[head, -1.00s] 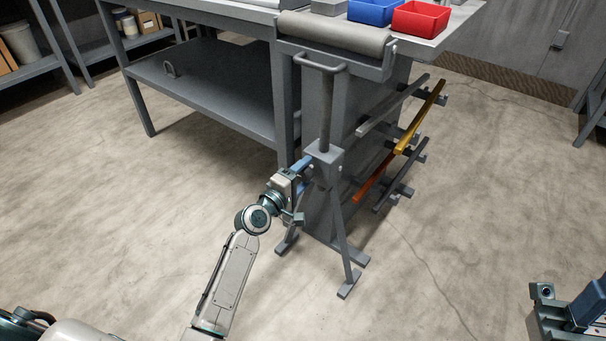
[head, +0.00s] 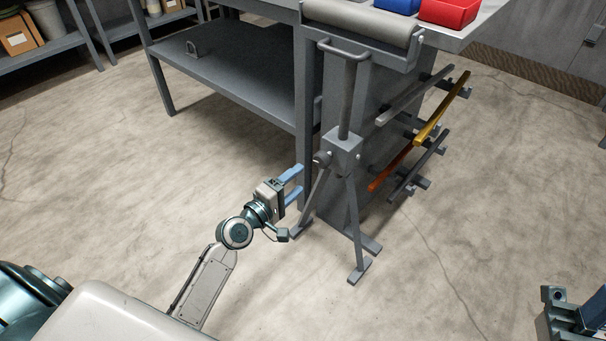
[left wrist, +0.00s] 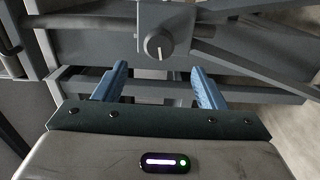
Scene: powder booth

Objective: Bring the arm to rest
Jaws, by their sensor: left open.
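My left gripper (head: 298,180) is low in front of the grey roller stand, its two blue fingers apart with nothing between them. In the left wrist view the open fingers (left wrist: 159,72) point toward the stand's round knob (left wrist: 160,43), with a gap ahead of the tips. The roller stand (head: 344,150) stands upright on splayed legs; its knob (head: 322,159) also shows in the head view. At the bottom right, a dark block with blue parts (head: 578,318) looks like my right gripper; it is cut off and its fingers are unclear.
A grey workbench (head: 225,85) stands behind, with blue (head: 397,5) and red (head: 448,12) bins on top. A side rack holds coloured bars (head: 442,108). Shelves (head: 45,50) are at the far left. The floor (head: 110,190) left of my arm is clear.

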